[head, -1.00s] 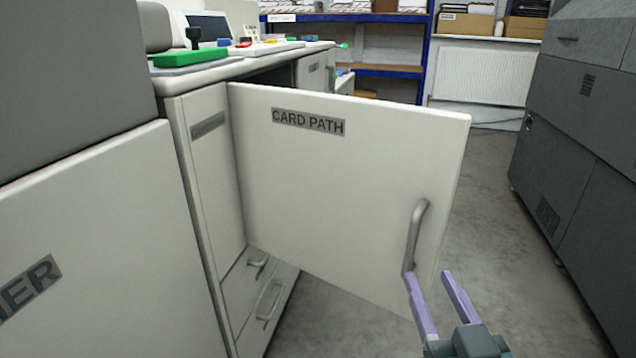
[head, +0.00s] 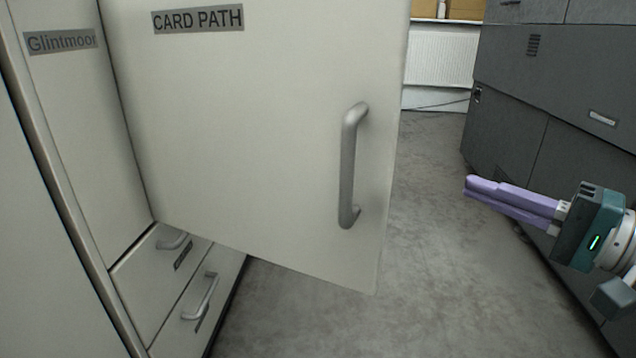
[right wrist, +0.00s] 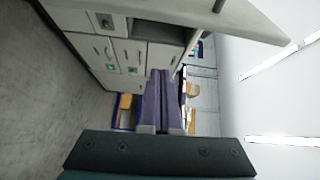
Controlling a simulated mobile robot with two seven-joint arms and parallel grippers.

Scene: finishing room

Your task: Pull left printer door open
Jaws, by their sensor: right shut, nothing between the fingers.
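The white printer door (head: 250,130) labelled CARD PATH stands swung open, out from the cabinet on its left. Its grey bar handle (head: 347,165) is near the free edge. My right gripper (head: 468,188) is to the right of the door, apart from it, with its purple fingers together and nothing between them. The same fingers show shut in the right wrist view (right wrist: 160,75). My left gripper is not in view.
Drawers with bar handles (head: 200,297) sit at the lower left under the cabinet. A dark grey machine (head: 560,90) stands on the right. Grey floor (head: 425,280) is clear between the door and that machine.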

